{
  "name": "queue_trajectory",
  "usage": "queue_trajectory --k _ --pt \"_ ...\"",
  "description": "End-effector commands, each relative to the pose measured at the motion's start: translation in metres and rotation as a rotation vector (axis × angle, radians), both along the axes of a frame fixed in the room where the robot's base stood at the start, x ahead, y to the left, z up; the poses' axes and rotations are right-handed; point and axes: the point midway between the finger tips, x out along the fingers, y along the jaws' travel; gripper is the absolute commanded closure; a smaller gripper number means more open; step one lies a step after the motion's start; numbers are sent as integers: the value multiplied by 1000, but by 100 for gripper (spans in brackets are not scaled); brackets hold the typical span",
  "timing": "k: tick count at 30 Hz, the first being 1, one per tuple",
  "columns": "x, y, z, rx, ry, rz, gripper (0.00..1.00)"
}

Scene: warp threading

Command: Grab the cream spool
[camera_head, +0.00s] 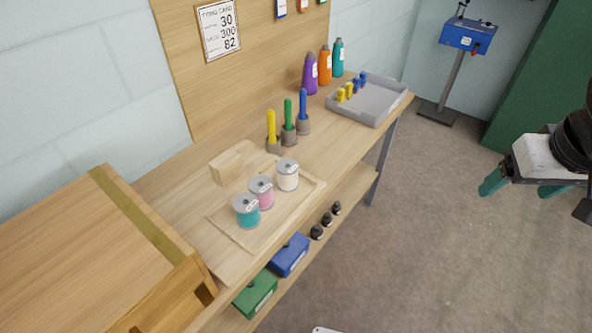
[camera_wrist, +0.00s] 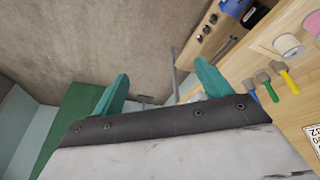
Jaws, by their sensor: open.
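The cream spool (camera_head: 287,175) stands upright on a shallow wooden tray (camera_head: 246,241) on the workbench. It is the rightmost of three spools in a row, beside the pink spool (camera_head: 262,192) and the teal spool (camera_head: 246,211). In the wrist view a pale spool, probably the cream one (camera_wrist: 288,46), shows at the upper right, with a pink one partly cut off beyond it. My gripper (camera_head: 535,190) is at the right of the head view, over the floor and well away from the bench. Its teal fingers (camera_wrist: 162,88) are apart with nothing between them.
Behind the spools are a wooden block (camera_head: 227,167) and yellow, green and blue-handled tools (camera_head: 289,125). A grey tray (camera_head: 370,103) with small yellow and blue pieces and several bottles (camera_head: 325,67) stand at the far end. Boxes (camera_head: 289,255) sit on the lower shelf. The floor (camera_head: 430,230) between gripper and bench is clear.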

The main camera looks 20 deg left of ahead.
Motion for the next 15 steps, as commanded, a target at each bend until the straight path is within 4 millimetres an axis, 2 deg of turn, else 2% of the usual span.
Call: queue_trajectory --k 1,3,5,7,11,12,15 --pt "25 13 -12 -7 -35 48 23" --pt "59 35 -26 -5 -109 118 23" --pt "85 58 -39 3 -171 184 23" --pt "111 89 -55 23 -243 264 23" --pt "143 157 -89 87 -365 418 23" --pt "148 181 -99 121 -399 469 23" --pt "151 236 -127 205 -473 586 23"
